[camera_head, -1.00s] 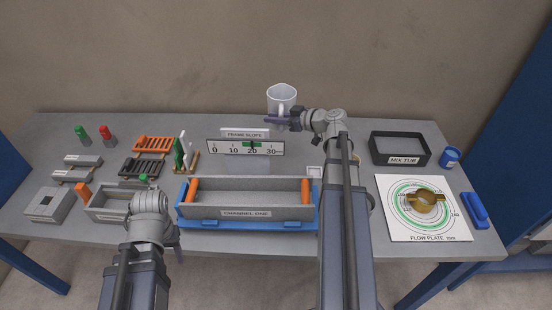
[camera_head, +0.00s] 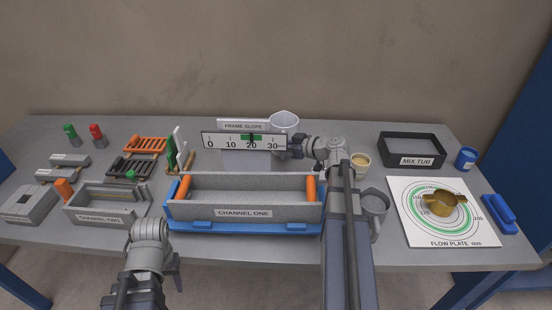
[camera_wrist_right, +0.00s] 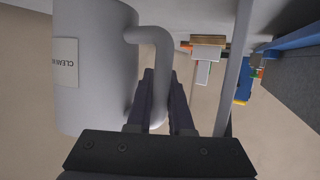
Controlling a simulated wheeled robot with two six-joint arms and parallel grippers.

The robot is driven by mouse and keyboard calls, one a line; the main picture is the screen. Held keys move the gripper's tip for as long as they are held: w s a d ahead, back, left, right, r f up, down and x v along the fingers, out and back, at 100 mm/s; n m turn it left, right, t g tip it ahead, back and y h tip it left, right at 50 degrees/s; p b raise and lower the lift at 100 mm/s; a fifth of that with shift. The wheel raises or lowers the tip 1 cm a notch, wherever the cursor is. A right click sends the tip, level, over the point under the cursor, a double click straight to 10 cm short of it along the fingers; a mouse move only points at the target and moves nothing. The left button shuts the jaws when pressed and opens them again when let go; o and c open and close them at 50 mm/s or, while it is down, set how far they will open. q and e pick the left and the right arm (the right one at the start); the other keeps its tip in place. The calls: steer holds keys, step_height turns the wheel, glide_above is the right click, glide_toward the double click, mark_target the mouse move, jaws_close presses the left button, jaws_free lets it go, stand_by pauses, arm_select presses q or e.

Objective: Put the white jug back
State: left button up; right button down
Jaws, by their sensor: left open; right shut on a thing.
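The white jug (camera_head: 284,122) is at the back middle of the table, behind the frame slope gauge, which hides its lower part. I cannot tell whether its base touches the table. My right gripper (camera_head: 297,146) reaches it from the right. In the right wrist view the jug (camera_wrist_right: 95,75) stands large at the left with a "CLEAN" label, and my right gripper (camera_wrist_right: 162,100) is shut on its handle (camera_wrist_right: 153,45). My left gripper (camera_head: 172,277) is open and empty in front of the table's front edge.
The frame slope gauge (camera_head: 244,141) stands just in front of the jug. The channel one trough (camera_head: 243,213) sits in front of it. A beige cup (camera_head: 360,161) and a grey jug (camera_head: 375,202) stand close to my right arm. The mix tub (camera_head: 437,151) is at the right.

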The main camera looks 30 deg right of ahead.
mark_target(277, 153)
steer(key=shift+f+b, duration=1.8)
steer(key=shift+f, duration=0.1)
steer(key=shift+f, duration=0.1)
steer(key=c, duration=0.8)
jaws_free()
steer(key=shift+r, duration=0.3)
steer(key=shift+p+v, duration=1.95)
steer(key=shift+v, duration=4)
steer(key=shift+f, duration=0.15)
